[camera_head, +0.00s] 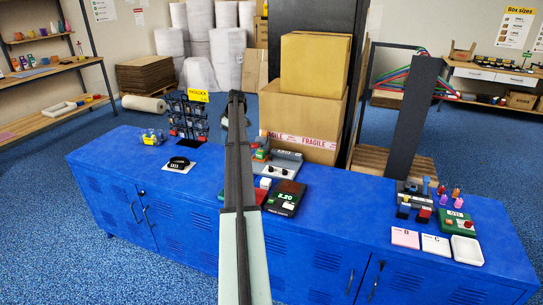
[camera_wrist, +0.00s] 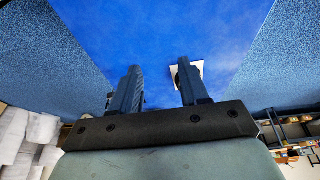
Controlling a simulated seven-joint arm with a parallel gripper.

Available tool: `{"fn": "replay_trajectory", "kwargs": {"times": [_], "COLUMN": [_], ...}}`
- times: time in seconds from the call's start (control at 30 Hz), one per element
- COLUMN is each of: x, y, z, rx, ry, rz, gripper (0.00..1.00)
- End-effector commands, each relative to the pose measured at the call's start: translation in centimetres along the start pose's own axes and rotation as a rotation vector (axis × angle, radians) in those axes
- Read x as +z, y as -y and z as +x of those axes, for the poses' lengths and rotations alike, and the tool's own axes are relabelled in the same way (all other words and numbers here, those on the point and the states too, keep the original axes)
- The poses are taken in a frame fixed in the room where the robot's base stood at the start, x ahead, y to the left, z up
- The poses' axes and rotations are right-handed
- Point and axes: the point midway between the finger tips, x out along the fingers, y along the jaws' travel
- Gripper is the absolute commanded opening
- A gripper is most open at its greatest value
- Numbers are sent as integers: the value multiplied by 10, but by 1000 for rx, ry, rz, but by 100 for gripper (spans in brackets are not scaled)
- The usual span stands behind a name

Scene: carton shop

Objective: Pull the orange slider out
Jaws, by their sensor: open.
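I cannot make out an orange slider for certain. A grey panel device (camera_head: 284,164) with dark knobs stands on the blue cabinet top, right of my arm, with a small green and red-orange piece (camera_head: 261,150) at its left, partly hidden by my arm. My gripper (camera_wrist: 158,68) is open in the wrist view, with nothing between its fingers, above the blue cabinet top (camera_wrist: 150,30). A dark object on a white card (camera_wrist: 199,68) shows beside the right finger.
A black scale-like box (camera_head: 285,198) reading 8.20 lies in front of the panel. A black rack (camera_head: 186,118) and a black item on a white card (camera_head: 178,164) stand left. Cartons (camera_head: 308,110) rise behind. A dark post (camera_head: 410,115) and small devices (camera_head: 452,222) are right.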

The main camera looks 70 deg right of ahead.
Motion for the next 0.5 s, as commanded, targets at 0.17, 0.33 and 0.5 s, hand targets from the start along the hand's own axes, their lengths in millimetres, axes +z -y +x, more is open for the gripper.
{"fn": "replay_trajectory", "kwargs": {"times": [0.17,0.33,0.5], "x": [90,159,208], "y": [-57,-90,-109], "z": [-24,-41,-52], "rx": [-4,-8,-9], "ry": [-24,-45,-62], "rz": [28,44,53], "gripper": [45,45,45]}}
